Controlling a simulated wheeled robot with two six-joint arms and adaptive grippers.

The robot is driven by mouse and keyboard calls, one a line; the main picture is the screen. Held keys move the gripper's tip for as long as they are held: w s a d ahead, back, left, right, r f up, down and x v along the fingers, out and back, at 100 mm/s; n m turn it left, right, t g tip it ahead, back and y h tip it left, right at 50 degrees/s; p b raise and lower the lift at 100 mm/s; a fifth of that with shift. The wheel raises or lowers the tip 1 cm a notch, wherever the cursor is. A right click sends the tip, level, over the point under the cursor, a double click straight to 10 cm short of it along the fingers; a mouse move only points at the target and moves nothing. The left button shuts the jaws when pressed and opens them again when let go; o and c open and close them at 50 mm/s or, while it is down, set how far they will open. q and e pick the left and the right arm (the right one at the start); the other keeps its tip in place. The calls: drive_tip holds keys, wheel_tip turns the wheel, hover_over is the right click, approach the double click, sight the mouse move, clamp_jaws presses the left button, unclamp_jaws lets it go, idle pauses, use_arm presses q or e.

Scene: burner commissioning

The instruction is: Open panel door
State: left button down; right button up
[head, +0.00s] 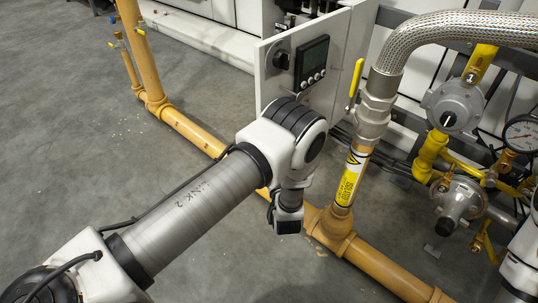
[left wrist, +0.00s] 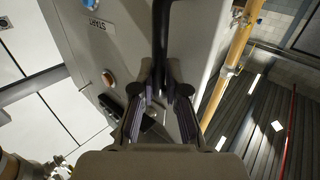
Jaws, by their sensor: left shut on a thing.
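In the left wrist view, my left gripper (left wrist: 162,92) is shut on a black bar handle (left wrist: 161,35). Beside it is a light grey panel surface (left wrist: 118,45) with a START label, a blue button and an orange-lit button. Where the handle is fixed is partly hidden by the fingers. My right gripper is not in view.
A braided hose (head: 440,35) drops to a yellow-handled valve (head: 356,85) just right of the door. Regulators (head: 453,107) and a gauge (head: 520,134) crowd the right. A yellow pipe (head: 190,128) runs along the floor. Open grey floor (head: 65,130) lies at the left.

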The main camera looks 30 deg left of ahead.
use_arm(q)
drive_tip(key=shift+d+r, duration=0.2)
drive_tip(key=shift+d, duration=0.05)
drive_tip(key=c, duration=1.2)
unclamp_jaws()
drive_tip(key=shift+w, duration=0.1)
